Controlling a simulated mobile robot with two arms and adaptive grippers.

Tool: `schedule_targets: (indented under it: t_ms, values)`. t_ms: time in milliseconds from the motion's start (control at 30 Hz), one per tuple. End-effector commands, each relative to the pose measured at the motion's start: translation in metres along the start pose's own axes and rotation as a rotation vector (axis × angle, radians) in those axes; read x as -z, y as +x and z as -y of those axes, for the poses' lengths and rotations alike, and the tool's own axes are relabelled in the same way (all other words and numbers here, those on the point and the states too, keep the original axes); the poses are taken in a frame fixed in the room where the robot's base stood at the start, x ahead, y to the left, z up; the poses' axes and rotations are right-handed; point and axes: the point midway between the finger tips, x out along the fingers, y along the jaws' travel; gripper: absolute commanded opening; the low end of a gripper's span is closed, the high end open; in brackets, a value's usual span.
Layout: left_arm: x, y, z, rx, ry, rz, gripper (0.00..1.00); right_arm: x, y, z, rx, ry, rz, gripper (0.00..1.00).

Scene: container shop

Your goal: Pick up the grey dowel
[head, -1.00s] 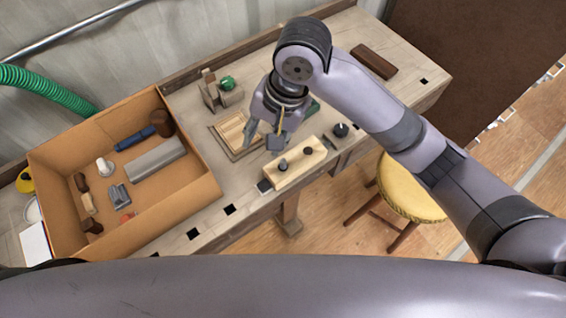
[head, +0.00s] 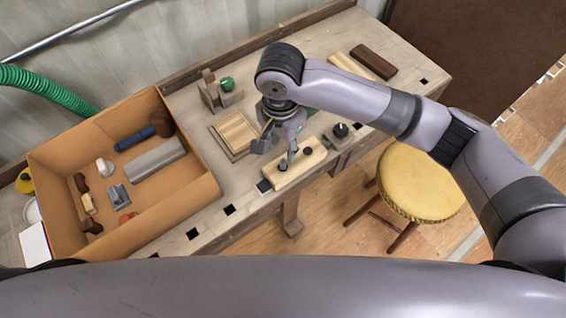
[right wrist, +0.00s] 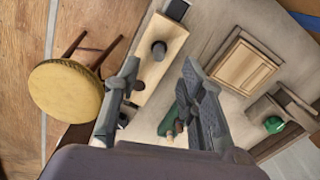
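A pale wooden block (head: 284,180) lies near the bench's front edge with two short dark upright pegs in it. One dark grey peg (head: 282,167) stands near its middle and also shows in the right wrist view (right wrist: 158,50). The second peg, at the block's right end, is partly hidden by a finger in the wrist view. I cannot tell for sure which is the grey dowel. My right gripper (head: 275,152) is open and empty just above the block; its fingers (right wrist: 160,68) straddle the block's area in the wrist view. My left gripper is out of view.
A cardboard box (head: 205,192) with a grey bar (head: 155,158) and several tools stands at left. A slatted wooden panel (head: 235,132) lies behind the block. A black knob (head: 340,130) is to the right. A yellow stool (head: 422,182) stands in front of the bench.

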Motion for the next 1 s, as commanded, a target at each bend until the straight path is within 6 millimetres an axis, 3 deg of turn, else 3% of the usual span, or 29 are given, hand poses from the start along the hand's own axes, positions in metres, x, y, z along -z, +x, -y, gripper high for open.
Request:
schedule_targets:
  t_ms: [267, 567, 833, 1000]
  values:
    - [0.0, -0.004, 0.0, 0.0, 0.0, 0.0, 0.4, 0.002, 0.021, -0.001, -0.002, 0.001, -0.001, 0.37]
    - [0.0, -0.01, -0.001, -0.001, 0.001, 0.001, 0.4, 0.006, 0.061, -0.001, 0.0, -0.001, -0.001, 0.37]
    - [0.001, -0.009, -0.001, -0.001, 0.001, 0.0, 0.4, 0.005, 0.065, -0.001, 0.002, -0.002, 0.0, 0.37]
    - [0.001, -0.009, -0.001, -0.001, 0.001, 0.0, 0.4, 0.005, 0.065, -0.001, 0.002, -0.002, 0.0, 0.26]
